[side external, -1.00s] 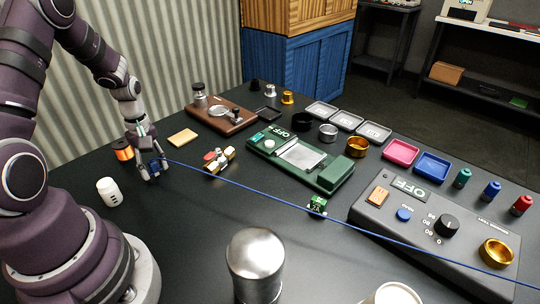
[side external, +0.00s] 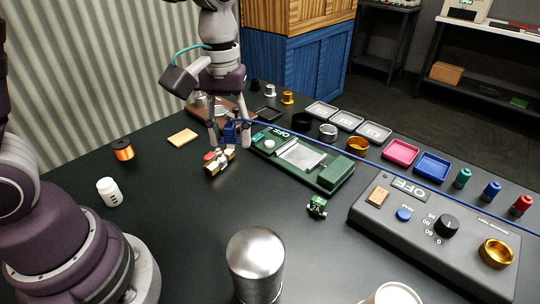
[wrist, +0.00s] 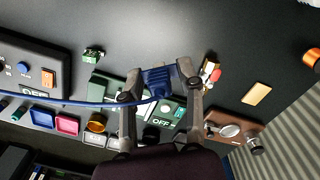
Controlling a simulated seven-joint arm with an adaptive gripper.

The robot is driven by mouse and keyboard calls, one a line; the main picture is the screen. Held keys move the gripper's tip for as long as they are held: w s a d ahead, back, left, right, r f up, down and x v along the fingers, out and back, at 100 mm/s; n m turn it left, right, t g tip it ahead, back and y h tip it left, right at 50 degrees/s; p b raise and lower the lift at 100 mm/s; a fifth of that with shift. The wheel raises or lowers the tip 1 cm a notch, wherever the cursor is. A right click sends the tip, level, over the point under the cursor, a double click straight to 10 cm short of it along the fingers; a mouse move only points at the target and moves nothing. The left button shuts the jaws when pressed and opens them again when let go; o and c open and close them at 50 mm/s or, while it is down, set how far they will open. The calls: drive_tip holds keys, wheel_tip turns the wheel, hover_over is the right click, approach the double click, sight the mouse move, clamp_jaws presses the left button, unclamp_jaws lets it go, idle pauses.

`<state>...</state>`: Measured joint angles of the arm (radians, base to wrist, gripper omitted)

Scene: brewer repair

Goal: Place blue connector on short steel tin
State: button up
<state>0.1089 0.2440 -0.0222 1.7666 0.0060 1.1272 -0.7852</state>
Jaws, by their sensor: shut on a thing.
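The blue connector (side external: 230,132), with a blue cable running off it, is between the fingers of my gripper (side external: 229,142). In the wrist view my gripper (wrist: 157,73) is shut on the blue connector (wrist: 157,81). The gripper is above the table, close to the left end of the green device (side external: 318,172). A tall steel cylinder (side external: 256,262) stands at the front. A shorter round can with a pale top (side external: 393,294) is cut off by the bottom edge; I cannot tell if it is the short steel tin.
A brass fitting (side external: 219,162) lies just in front of the gripper. A grey control box (side external: 440,225) stands at the right, with coloured trays (side external: 432,167) behind it. The cable crosses over the green device. The table's left front is mostly clear.

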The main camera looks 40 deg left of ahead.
sight(255, 249)
drive_tip(key=s+d+r+m, duration=0.4)
drive_tip(key=s+d+m, duration=0.35)
drive_tip(key=d, duration=0.55)
drive_tip(key=f, duration=0.8)
drive_tip(key=shift+s+a, duration=0.15)
drive_tip(key=shift+a, duration=0.05)
drive_tip(key=shift+f, duration=0.1)
drive_tip(key=o, duration=0.9)
drive_tip(key=shift+c, duration=0.2)
